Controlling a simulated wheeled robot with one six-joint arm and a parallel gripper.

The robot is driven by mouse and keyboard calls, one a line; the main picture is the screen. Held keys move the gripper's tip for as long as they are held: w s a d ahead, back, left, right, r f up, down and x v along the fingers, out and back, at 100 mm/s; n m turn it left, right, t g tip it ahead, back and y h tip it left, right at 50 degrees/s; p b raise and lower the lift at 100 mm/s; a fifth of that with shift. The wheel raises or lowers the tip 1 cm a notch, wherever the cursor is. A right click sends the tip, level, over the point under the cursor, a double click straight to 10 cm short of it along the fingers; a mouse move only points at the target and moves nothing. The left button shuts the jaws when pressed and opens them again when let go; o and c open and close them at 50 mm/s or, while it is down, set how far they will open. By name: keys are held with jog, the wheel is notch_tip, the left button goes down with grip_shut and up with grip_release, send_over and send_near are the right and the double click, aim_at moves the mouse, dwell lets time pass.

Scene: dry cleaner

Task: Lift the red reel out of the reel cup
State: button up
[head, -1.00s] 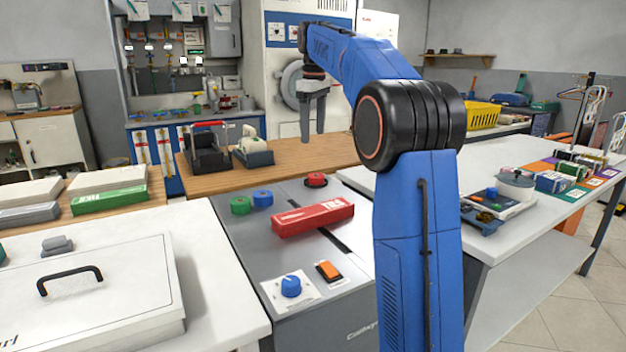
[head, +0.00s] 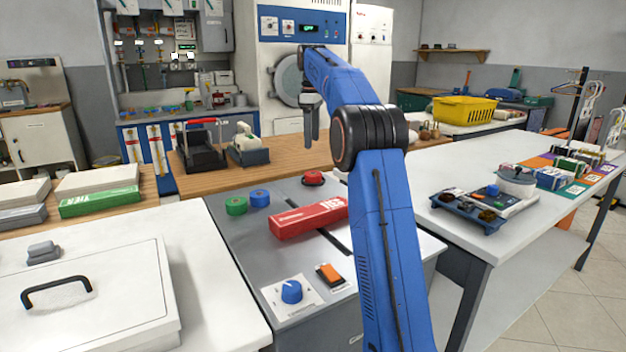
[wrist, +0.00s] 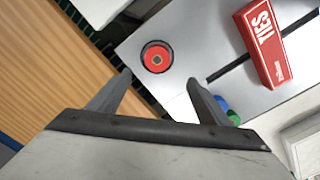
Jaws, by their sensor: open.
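The red reel (head: 312,177) sits in a dark round reel cup (head: 305,183) at the back of the grey machine top. In the wrist view the red reel (wrist: 157,59) lies inside the dark ring of the cup (wrist: 145,69), beyond my fingertips. My gripper (head: 311,143) hangs pointing down above and behind the cup in the head view. In the wrist view my gripper (wrist: 158,80) has its two fingers spread, with nothing between them. The gap between fingertips and reel is clear.
A green reel (head: 236,206) and a blue reel (head: 259,198) stand left of the cup. A long red box (head: 308,218) lies in front of it, beside a dark slot. A blue knob (head: 291,291) and orange switch (head: 329,273) are nearer.

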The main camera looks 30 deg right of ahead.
send_over(313, 174)
jog(key=f, duration=0.7)
jog(key=shift+a+f, duration=0.2)
jog(key=shift+f, duration=0.2)
jog(key=shift+w+d+f, duration=0.1)
jog(key=shift+d+f, duration=0.1)
jog(key=shift+f, duration=1.1)
jog(key=shift+w+d+f, duration=0.1)
jog(key=shift+d+f, duration=0.05)
jog(key=shift+f, duration=1.15)
jog(key=c, duration=1.2)
